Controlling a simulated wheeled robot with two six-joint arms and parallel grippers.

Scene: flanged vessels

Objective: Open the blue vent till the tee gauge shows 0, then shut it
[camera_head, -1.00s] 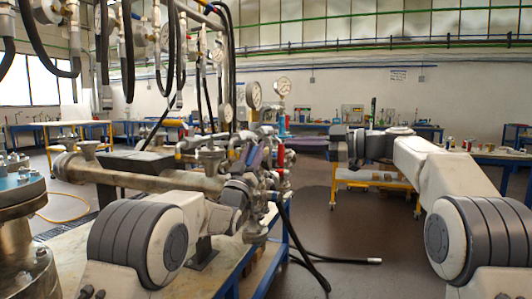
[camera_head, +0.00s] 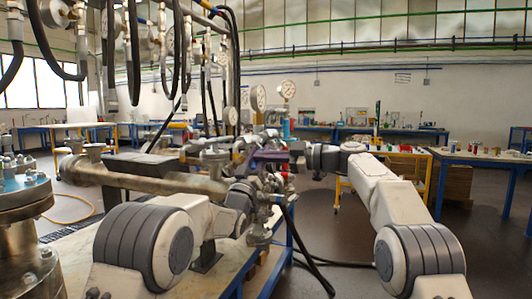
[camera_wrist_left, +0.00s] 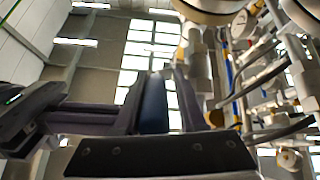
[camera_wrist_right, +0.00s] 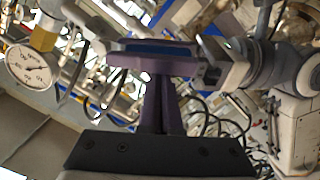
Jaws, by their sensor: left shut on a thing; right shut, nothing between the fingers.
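In the left wrist view, my left gripper (camera_wrist_left: 152,118) is shut on a blue piece (camera_wrist_left: 152,104), seemingly the blue vent's handle. The right wrist view also shows this blue piece (camera_wrist_right: 160,48) alongside a purple finger of my left gripper. My right gripper (camera_wrist_right: 165,85) is shut and empty, its fingertips close to that finger; I cannot tell whether they touch. In the head view, both grippers meet at the pipework, hiding the vent. Dial gauges (camera_head: 258,97) and (camera_head: 288,88) stand above; a gauge (camera_wrist_right: 32,67) shows in the right wrist view. Which is the tee gauge and its reading are unclear.
A long horizontal pipe (camera_head: 140,181) runs over the bench at left, with a flanged vessel (camera_head: 22,215) in the left foreground. Black hoses (camera_head: 170,60) hang above, and another hose (camera_head: 310,262) reaches the floor. Open floor lies right of the bench.

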